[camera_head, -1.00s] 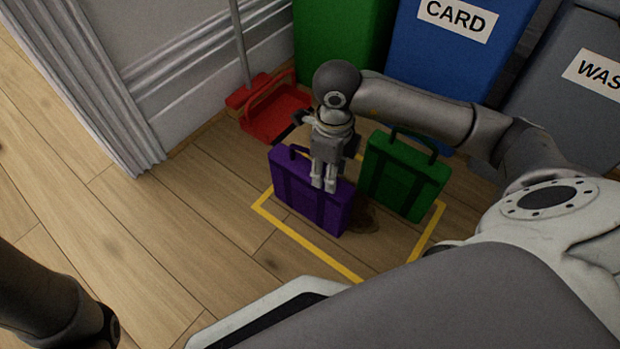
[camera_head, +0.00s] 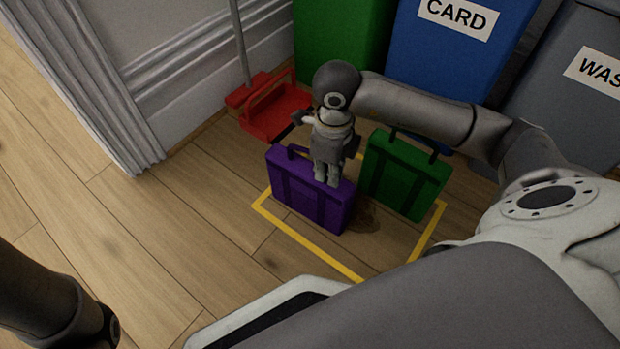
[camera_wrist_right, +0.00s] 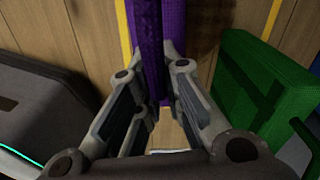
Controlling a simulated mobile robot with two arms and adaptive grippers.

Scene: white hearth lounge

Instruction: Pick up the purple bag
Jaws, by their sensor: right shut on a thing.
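The purple bag (camera_head: 300,195) stands upright inside the yellow floor outline (camera_head: 310,245), left of a green bag (camera_head: 405,178). My right gripper (camera_head: 327,182) reaches down onto the bag's top edge from above, right of its handle. In the right wrist view the purple bag (camera_wrist_right: 149,30) runs between the two fingers, which are shut on it. I cannot tell whether the bag's underside is off the floor. My left arm shows at the lower left, but its gripper is out of view.
A red dustpan (camera_head: 272,110) stands behind the purple bag, by the white wall (camera_head: 185,75). Green, blue (camera_head: 445,55) and grey (camera_head: 570,95) bins line the back. The green bag stands close on the right. Wooden floor at the left is clear.

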